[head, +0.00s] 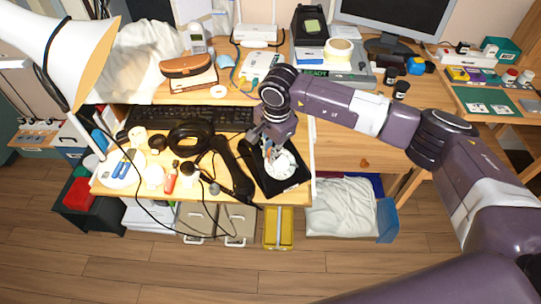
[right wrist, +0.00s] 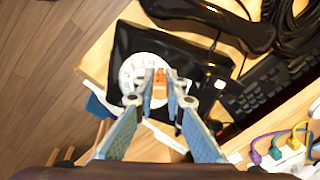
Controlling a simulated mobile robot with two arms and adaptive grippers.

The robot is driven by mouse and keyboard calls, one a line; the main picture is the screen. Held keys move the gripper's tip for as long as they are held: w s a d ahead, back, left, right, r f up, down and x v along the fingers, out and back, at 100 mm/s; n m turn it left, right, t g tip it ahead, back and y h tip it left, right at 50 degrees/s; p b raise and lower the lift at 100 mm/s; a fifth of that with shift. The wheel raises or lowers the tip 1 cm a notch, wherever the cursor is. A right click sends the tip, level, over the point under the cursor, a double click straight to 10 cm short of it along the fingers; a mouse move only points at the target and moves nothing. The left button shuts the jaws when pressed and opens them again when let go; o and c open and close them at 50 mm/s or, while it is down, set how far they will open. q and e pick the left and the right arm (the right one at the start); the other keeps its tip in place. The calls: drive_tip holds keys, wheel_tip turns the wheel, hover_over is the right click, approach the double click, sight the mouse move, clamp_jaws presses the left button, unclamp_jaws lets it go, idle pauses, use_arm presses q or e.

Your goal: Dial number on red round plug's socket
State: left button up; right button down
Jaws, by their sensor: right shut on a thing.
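A black phone base (head: 264,181) with a white round dial (head: 286,164) lies at the right front of the desk. The phone base (right wrist: 124,40) and dial (right wrist: 132,70) also show in the right wrist view. My right gripper (right wrist: 160,76) is over the dial, its fingertips closed on a small orange piece (right wrist: 160,88). The fingers hide part of the dial, and I cannot tell whether the piece is attached to it. In the head view, my right gripper (head: 270,147) reaches down onto the phone. My left gripper is not in view. I cannot make out a red round plug.
A black handset (head: 232,170) lies left of the phone base. A dark keyboard (head: 150,116) runs behind it. A white lamp (head: 70,45) and several small items crowd the desk's left. Several adapters and plugs stand on the right-hand desk (head: 497,93).

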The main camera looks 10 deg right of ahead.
drive_tip(key=shift+w, duration=0.25)
drive_tip(key=shift+w+d, duration=0.1)
drive_tip(key=shift+d, duration=0.05)
drive_tip(key=shift+w+d+r+b, duration=0.2)
drive_tip(key=shift+w+d+b, duration=0.05)
drive_tip(key=shift+w+b, duration=0.15)
